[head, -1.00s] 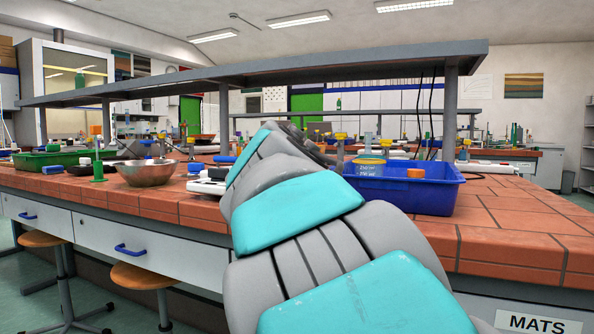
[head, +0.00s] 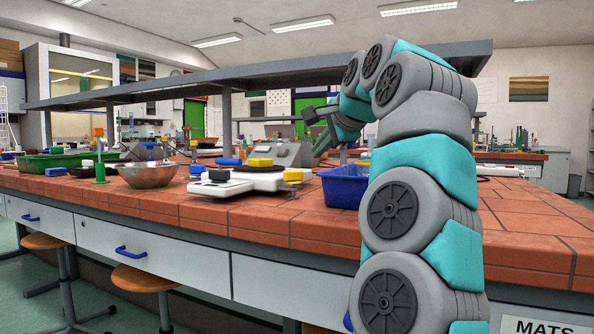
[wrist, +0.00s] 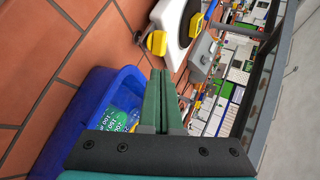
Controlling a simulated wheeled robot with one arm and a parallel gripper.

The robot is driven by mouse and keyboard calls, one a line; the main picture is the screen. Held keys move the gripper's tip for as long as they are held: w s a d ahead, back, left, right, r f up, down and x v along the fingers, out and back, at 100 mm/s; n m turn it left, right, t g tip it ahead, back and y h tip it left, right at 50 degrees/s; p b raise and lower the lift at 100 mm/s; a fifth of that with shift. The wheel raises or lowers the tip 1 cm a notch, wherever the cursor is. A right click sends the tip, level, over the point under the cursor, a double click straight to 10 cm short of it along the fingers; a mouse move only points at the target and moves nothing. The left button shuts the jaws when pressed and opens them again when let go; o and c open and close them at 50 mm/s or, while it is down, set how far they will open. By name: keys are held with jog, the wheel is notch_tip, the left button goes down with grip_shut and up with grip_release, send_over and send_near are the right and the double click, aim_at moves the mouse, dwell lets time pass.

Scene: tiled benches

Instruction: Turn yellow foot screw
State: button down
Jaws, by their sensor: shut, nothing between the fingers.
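The yellow foot screw (head: 293,175) stands at the right end of a low white instrument (head: 225,187) on the tiled bench. It also shows in the wrist view (wrist: 157,43), beyond my fingertips and slightly left of them. In the wrist view the two fingers (wrist: 166,74) lie together, shut and empty. They appear apart from the screw. A yellow block (head: 260,162) sits on the instrument.
A blue tray (head: 342,190) with a labelled container stands right of the instrument, partly hidden by my arm. A metal bowl (head: 148,176) and green tray (head: 40,163) stand left. A grey shelf (head: 250,76) runs above the bench. The front tiles are clear.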

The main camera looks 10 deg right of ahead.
aim_at(299, 173)
jog(key=x, duration=0.3)
jog(key=p+x, duration=0.1)
jog(key=x, duration=0.6)
jog(key=shift+s+f, duration=0.1)
jog(key=shift+f, duration=0.2)
jog(key=shift+r+y+p, duration=0.15)
jog(key=shift+y+p, duration=0.25)
jog(key=shift+p, duration=0.55)
